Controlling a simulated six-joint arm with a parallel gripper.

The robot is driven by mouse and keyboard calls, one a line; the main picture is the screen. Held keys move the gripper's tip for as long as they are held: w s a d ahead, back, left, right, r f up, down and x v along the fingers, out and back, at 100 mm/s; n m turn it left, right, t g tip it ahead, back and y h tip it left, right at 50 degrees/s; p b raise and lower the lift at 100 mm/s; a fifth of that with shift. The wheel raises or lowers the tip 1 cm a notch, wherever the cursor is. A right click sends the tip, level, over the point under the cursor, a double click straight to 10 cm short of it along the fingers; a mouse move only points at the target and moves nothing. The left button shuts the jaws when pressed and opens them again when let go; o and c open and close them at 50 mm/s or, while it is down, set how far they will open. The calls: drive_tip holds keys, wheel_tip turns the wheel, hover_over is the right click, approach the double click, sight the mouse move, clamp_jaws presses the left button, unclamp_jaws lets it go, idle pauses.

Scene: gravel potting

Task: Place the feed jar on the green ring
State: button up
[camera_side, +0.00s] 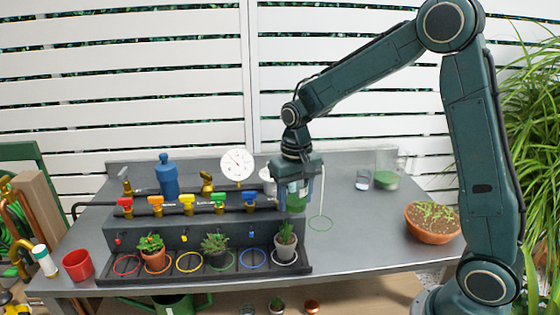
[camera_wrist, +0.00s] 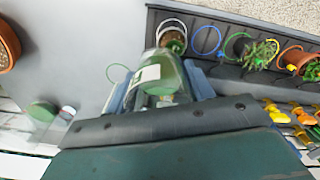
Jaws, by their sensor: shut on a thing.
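My gripper (camera_side: 298,188) is shut on the feed jar (camera_side: 297,195), a clear jar with green contents. In the wrist view the jar (camera_wrist: 160,80) shows a white label and sits between the fingers. The side view shows it near the right end of the dark valve ledge, above the table. Another green ring (camera_side: 235,260) is on the front tray, around a potted plant.
A dark tray (camera_side: 200,272) holds coloured rings and potted plants, with a row of coloured valves behind. A glass vessel with green contents (camera_side: 387,180), a small glass (camera_side: 362,181) and a terracotta bowl (camera_side: 433,228) stand at the right.

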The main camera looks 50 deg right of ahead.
drive_tip(key=w+a+n, duration=0.1)
drive_tip(key=a+f+n, duration=0.1)
drive_tip(key=n, duration=0.1)
drive_tip(key=w+a+n, duration=0.1)
drive_tip(key=shift+w+a+f+n, duration=0.15)
drive_tip(key=shift+w+f+n, duration=0.15)
drive_tip(key=shift+f+n, duration=0.1)
wheel_tip(320, 180, up, 11)
drive_tip(key=m, duration=1.8)
hover_over(384, 220)
wheel_tip(384, 220, down, 20)
drive_tip(key=shift+w+f, duration=0.1)
drive_tip(key=shift+f, duration=0.15)
drive_tip(key=shift+f, duration=0.1)
drive_tip(key=shift+f, duration=2.05)
drive_tip(key=shift+f, duration=0.15)
